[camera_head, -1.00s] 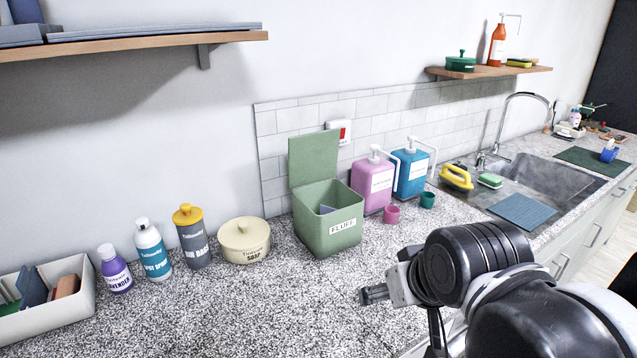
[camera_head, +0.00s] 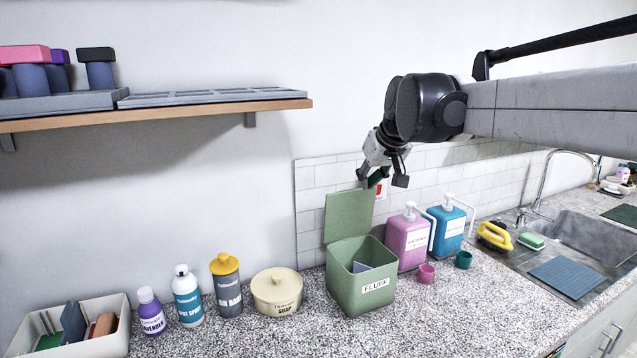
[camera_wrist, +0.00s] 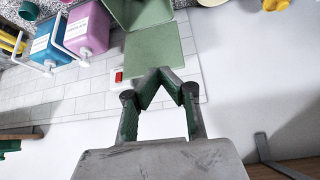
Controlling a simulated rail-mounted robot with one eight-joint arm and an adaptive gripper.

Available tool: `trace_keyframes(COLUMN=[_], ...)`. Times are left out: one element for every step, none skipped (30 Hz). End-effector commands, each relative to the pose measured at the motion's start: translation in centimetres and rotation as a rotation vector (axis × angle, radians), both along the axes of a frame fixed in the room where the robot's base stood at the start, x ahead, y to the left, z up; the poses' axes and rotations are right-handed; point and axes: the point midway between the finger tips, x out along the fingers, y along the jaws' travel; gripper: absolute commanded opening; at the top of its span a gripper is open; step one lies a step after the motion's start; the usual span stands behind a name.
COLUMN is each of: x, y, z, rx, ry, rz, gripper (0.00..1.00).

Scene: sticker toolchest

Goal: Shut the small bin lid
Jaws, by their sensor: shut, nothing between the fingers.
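The small green bin (camera_head: 362,290) labelled FLUFF stands on the speckled counter. Its lid (camera_head: 349,216) is open, standing upright at the back edge near the tiled wall. Something blue-grey shows inside the bin. My gripper (camera_head: 376,181) is above the lid's top right corner, pointing down, shut and empty. In the wrist view, the fingertips (camera_wrist: 159,72) meet close to the lid's edge, and the lid (camera_wrist: 153,52) lies just beyond them. I cannot tell whether they touch it. The bin (camera_wrist: 140,10) is cut off at the top of that view.
A pink dispenser (camera_head: 406,240) and a blue dispenser (camera_head: 447,229) stand right of the bin, with small cups before them. A cream soap pot (camera_head: 277,291) stands left. A wooden shelf (camera_head: 200,111) is at upper left. The counter in front of the bin is clear.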

Motion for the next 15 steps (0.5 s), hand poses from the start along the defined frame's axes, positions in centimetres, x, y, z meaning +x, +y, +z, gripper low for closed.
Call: trace_keyframes(x=[2.1,3.1,4.5,5.6,6.6,8.0,9.0,10.0,11.4,12.3,13.2,14.3,15.1,15.8,16.6], y=[0.2,0.3,0.4,0.5,0.6,0.8,0.9,1.0,1.1,1.2,1.3,1.4,1.5,1.6,1.7], z=[0.5,0.6,0.8,1.0,1.0,1.1,1.2,1.2,1.1,1.1,1.0,0.9,0.8,0.7,0.6], rx=[0.002,0.002,0.002,0.002,0.001,0.002,0.003,0.003,0.003,0.002,0.003,0.003,0.003,0.004,0.004], ry=[-0.001,-0.002,-0.003,-0.004,-0.004,-0.006,-0.007,-0.008,-0.009,-0.01,-0.011,-0.012,-0.013,-0.014,-0.015], rz=[0.01,0.017,0.026,0.033,0.039,0.049,0.055,0.061,0.071,0.077,0.083,0.09,0.096,0.102,0.107], gripper=[0.0,0.0,0.0,0.0,0.0,0.0,0.0,0.0,0.0,0.0,0.0,0.0,0.0,0.0,0.0])
